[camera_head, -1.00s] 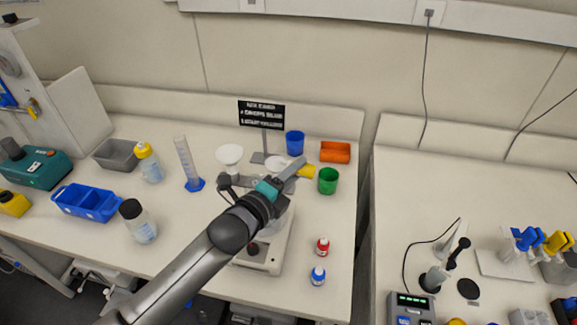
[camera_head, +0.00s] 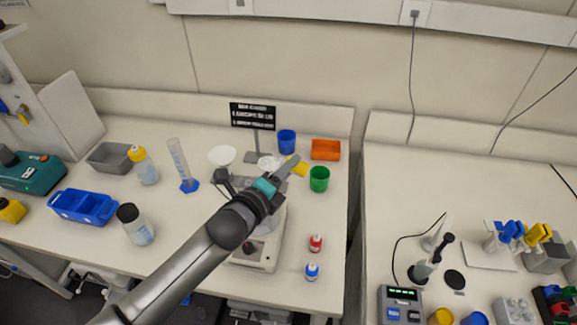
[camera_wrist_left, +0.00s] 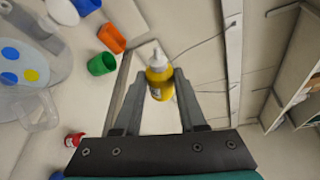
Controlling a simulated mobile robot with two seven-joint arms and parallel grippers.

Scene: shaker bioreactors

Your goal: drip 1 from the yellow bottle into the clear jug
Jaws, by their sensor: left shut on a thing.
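My left gripper (camera_wrist_left: 158,84) is shut on the yellow bottle (camera_wrist_left: 158,76), with a jaw on either side of its body. The bottle has a pale nozzle at its tip. In the head view the yellow bottle (camera_head: 300,168) shows as a small patch by the left gripper (camera_head: 291,163), above the bench. A clear jug (camera_wrist_left: 38,110) stands to the lower left of the bottle in the wrist view. In the head view a clear vessel (camera_head: 270,230) shows on the white device, partly hidden by my arm. The right gripper is not in view.
A green cup (camera_head: 319,179), blue cup (camera_head: 287,141) and orange tray (camera_head: 326,150) stand close around the gripper. A red-capped bottle (camera_head: 316,243) and a blue-capped bottle (camera_head: 312,271) stand at the front right. A black sign (camera_head: 253,115) rises behind.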

